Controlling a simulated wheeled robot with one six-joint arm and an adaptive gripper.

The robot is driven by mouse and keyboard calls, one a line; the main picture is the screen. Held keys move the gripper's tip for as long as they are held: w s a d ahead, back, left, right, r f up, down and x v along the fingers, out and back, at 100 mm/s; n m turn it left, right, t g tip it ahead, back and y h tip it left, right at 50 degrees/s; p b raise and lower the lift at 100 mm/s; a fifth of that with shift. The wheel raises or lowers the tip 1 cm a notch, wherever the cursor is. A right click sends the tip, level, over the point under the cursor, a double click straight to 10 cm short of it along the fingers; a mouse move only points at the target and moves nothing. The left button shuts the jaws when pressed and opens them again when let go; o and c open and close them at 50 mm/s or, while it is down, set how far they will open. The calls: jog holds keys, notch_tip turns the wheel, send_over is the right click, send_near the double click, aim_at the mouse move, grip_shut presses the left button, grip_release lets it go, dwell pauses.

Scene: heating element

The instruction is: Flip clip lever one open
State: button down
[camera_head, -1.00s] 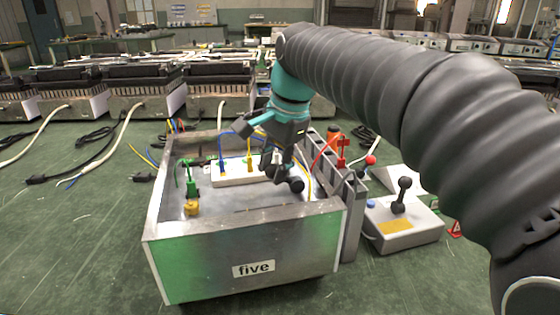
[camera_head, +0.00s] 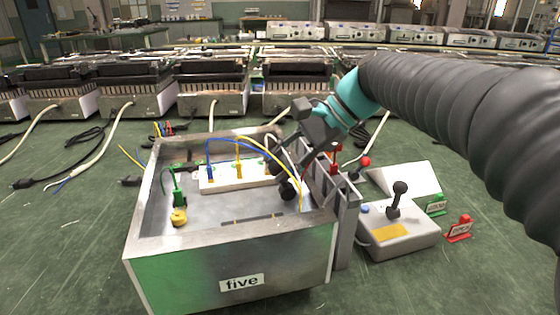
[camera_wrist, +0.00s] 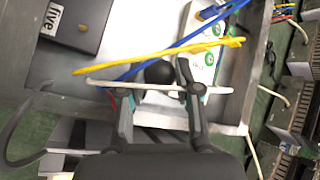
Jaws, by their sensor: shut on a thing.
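The metal box labelled "five" (camera_head: 335,226) stands open on the green floor, with a white terminal block (camera_head: 222,184) inside. Blue and yellow wires run to the block. A black ball knob (camera_head: 288,190), apparently of a clip lever, is near the block's right end. In the wrist view the black knob (camera_wrist: 158,73) lies between the fingers of my gripper (camera_wrist: 158,84), which is shut on it. A white wire crosses in front of the fingers and knob. In the head view my gripper (camera_head: 281,172) reaches in tilted from the upper right; the lever's shaft is hidden.
A grey control box (camera_head: 400,243) with a black joystick stands right of the metal box. A green tag (camera_head: 436,205) and a red tag (camera_head: 459,229) stand beside it. A row of heaters (camera_head: 212,90) is behind. Floor at the left front is clear.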

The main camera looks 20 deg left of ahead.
dwell(0.3)
jog(key=c, duration=0.8)
grip_release()
jog(key=shift+w, duration=0.1)
jog(key=v, duration=1.2)
jog(key=shift+f, duration=0.1)
